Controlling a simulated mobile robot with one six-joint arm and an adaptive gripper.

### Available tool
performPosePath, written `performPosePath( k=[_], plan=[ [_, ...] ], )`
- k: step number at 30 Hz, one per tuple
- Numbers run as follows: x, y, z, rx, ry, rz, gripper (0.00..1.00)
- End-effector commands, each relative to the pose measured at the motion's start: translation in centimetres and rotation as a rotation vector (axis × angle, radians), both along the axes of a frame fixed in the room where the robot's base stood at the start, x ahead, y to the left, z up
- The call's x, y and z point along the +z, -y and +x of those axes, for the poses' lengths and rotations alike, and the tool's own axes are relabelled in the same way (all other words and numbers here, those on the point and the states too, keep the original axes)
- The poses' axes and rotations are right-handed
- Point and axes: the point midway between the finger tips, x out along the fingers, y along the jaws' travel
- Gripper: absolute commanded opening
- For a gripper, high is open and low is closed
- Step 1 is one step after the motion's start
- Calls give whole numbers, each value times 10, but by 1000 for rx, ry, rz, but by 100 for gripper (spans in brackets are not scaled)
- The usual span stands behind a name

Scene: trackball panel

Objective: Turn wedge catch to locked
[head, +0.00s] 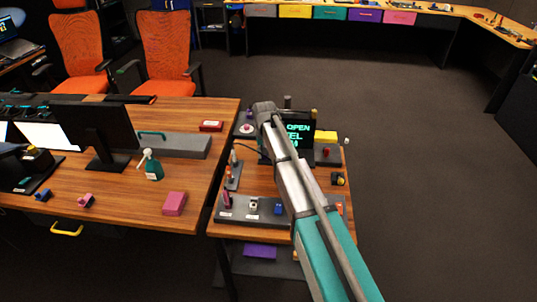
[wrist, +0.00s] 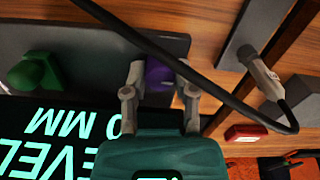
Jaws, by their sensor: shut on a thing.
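In the wrist view my gripper (wrist: 161,72) is shut on a small purple piece (wrist: 160,78), with one finger on each side of it. The piece sits on a dark grey panel (wrist: 95,38), near the panel's edge. I cannot tell for sure that it is the wedge catch, nor read a locked mark. A green knob (wrist: 38,72) stands on the same panel to the left. In the head view my arm reaches over the panel table, and the wrist hides the fingers and the purple piece.
A screen with green text (head: 299,134) stands near my wrist. A black cable (wrist: 190,72) crosses the wrist view in front of the right finger. Several small controls sit on a front panel (head: 238,214). A red box (head: 211,126) lies on the left desk. Open floor is at right.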

Motion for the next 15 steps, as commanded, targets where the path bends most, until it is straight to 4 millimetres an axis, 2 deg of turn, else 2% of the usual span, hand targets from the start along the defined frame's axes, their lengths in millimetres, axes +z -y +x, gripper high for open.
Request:
performPosePath(
  k=[3,4,9,15],
  plan=[
    [0,-1,0,0,0,2,0],
    [0,-1,0,0,0,2,40],
    [0,0,0,0,1,1,71],
    [0,0,1,0,1,0,71]
  ],
)
